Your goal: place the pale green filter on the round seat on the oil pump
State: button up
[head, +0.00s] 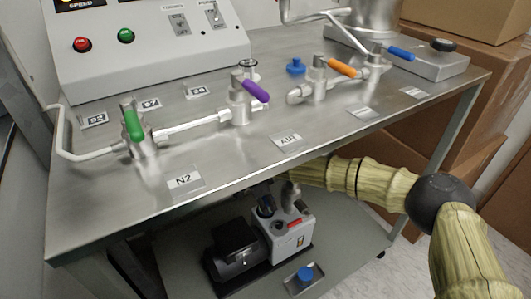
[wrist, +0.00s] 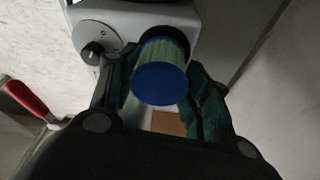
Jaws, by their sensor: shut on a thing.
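The pale green filter (wrist: 172,44) with a blue end cap (wrist: 160,83) is between the green-padded fingers of my gripper (wrist: 160,78) in the wrist view. The gripper is shut on it, with the blue cap facing the camera. Just beyond the filter is the pale top of the oil pump (wrist: 113,15), with a dark round part beside it. I cannot tell whether the filter touches the pump, and the round seat is not clearly visible.
The bench top (head: 330,130) with several valves overhangs the lower shelf (head: 352,250). A black motor (head: 236,248) adjoins the pump. A blue-topped part (head: 305,274) sits on a small plate in front. Cardboard boxes (head: 470,105) stand at the right. A red handle (wrist: 25,96) shows at wrist-view left.

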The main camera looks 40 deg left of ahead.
jog(key=shift+f, duration=0.1)
jog(key=o, duration=1)
jog(key=p+v, duration=0.3)
jog(key=v, duration=0.9)
